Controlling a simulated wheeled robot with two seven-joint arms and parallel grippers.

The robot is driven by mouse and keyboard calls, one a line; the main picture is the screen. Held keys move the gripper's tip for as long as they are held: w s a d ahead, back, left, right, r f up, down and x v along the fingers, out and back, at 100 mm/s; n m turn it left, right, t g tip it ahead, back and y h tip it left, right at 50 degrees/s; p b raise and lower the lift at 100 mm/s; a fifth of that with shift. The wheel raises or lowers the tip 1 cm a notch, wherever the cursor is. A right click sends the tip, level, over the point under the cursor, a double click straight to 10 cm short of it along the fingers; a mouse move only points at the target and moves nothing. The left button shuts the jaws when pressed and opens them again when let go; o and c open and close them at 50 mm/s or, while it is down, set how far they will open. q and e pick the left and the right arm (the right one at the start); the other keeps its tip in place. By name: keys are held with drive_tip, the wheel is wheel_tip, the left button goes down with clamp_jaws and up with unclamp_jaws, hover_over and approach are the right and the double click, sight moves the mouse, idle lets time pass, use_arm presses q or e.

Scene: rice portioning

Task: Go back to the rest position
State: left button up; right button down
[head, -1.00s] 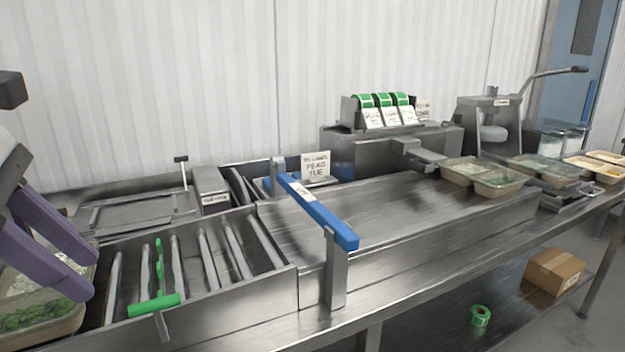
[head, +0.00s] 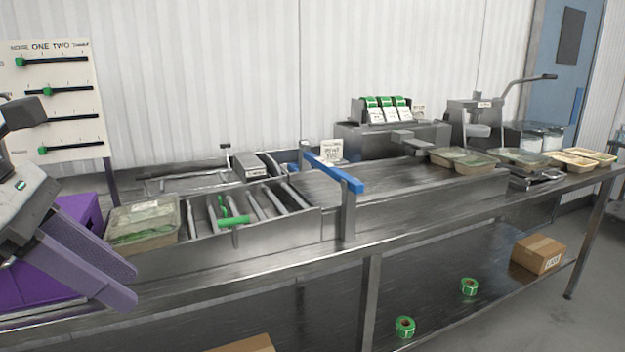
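My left gripper (head: 88,248) is at the left edge of the head view, with two purple fingers spread apart and nothing seen between them. It is in front of a purple block or bin (head: 78,215). My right gripper does not show.
A roller section (head: 250,205) with a green handle leads to a flat metal deck (head: 385,180) under a blue bar (head: 335,173). Several filled trays (head: 462,157) stand at the right. A slider board (head: 55,95) stands at the left. A cardboard box (head: 538,253) lies on the lower shelf.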

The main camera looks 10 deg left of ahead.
use_arm(q)
drive_tip(key=w+d+f+n+t+h, duration=0.35)
drive_tip(key=w+f+n+h, duration=0.25)
drive_tip(key=n+h, duration=0.3)
drive_tip(key=w+a+f+n+t+y, duration=0.1)
drive_tip(key=a+f+n+t+y, duration=0.25)
drive_tip(key=f+n, duration=0.6)
drive_tip(key=w+a+f+n+t+y, duration=0.1)
drive_tip(key=a+f+n+t+y, duration=0.3)
drive_tip(key=f+n, duration=0.55)
drive_tip(key=s+d+f+n+g+y, duration=0.1)
drive_tip(key=s+d+f+n+y, duration=0.1)
drive_tip(key=s+f+n, duration=0.35)
drive_tip(key=s+d+f+n+g+y, duration=0.1)
drive_tip(key=s+d+f+n+y, duration=0.15)
drive_tip(key=f+n, duration=0.55)
drive_tip(key=s+d+f+n+g, duration=0.3)
drive_tip(key=s+d+f+g, duration=0.1)
drive_tip(key=s+d+f, duration=0.6)
wheel_tip(320, 180, down, 2)
drive_tip(key=shift+d+f, duration=0.1)
drive_tip(key=shift+d, duration=0.1)
drive_tip(key=shift+w+a+n, duration=0.1)
drive_tip(key=shift+n, duration=0.15)
